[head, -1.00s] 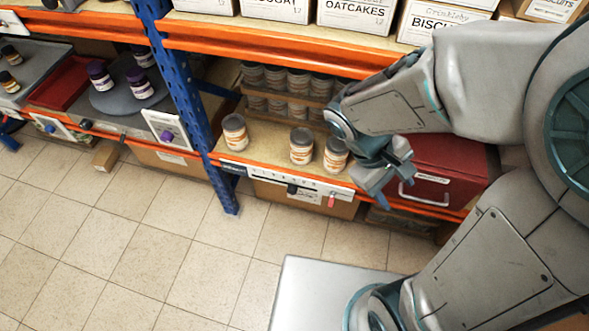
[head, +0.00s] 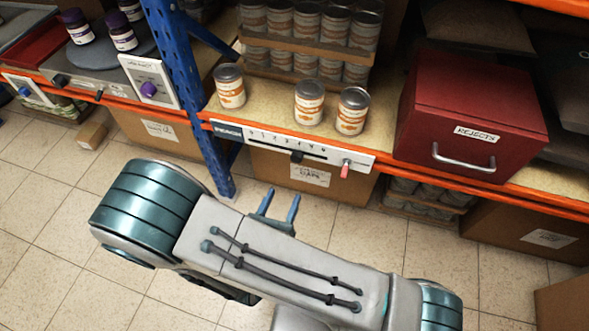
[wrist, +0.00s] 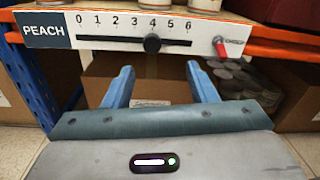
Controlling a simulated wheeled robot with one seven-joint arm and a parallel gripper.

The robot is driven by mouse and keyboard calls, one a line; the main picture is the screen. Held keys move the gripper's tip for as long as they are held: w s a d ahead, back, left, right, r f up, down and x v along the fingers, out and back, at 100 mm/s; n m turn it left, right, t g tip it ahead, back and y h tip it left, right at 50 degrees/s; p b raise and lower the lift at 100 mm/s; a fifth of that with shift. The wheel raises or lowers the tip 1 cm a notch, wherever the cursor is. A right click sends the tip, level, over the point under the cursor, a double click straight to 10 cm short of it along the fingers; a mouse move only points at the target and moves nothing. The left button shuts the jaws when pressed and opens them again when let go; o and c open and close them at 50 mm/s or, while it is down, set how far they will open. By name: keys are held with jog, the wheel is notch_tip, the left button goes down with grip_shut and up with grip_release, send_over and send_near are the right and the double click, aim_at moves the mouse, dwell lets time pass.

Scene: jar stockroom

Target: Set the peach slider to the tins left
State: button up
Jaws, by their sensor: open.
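The PEACH slider is a white strip (head: 230,131) on the shelf's front edge, marked 0 to 6. It also fills the top of the wrist view (wrist: 105,31). Its black knob (wrist: 152,43) stands at about 4 and also shows in the head view (head: 297,157). Three loose peach tins, the left (head: 229,88), middle (head: 309,103) and right (head: 352,112), stand upright on the shelf above it. My gripper (wrist: 160,66) is open and empty, below and in front of the strip. Its fingers point at the strip, apart from the knob. In the head view it (head: 282,194) shows below the strip.
A red-tipped lever (wrist: 219,46) sits at the strip's right end. Several more tins stand in a tiered rack (head: 285,56) behind. A red REJECTS box (head: 470,100) is right of the tins. A blue post (head: 178,80) stands left. Cartons (head: 310,175) lie below the shelf.

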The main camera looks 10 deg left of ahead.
aim_at(295, 159)
jog(key=shift+n+y, duration=0.4)
jog(key=shift+y, duration=0.1)
jog(key=w+b, duration=0.1)
jog(key=w, duration=0.3)
jog(key=w+b, duration=0.1)
jog(key=w, duration=0.3)
jog(key=w+f+b, duration=0.1)
jog(key=w, duration=0.4)
jog(key=shift+w+d+b, duration=0.1)
jog(key=shift+d+b, duration=0.1)
jog(key=shift+b, duration=0.15)
grip_shut()
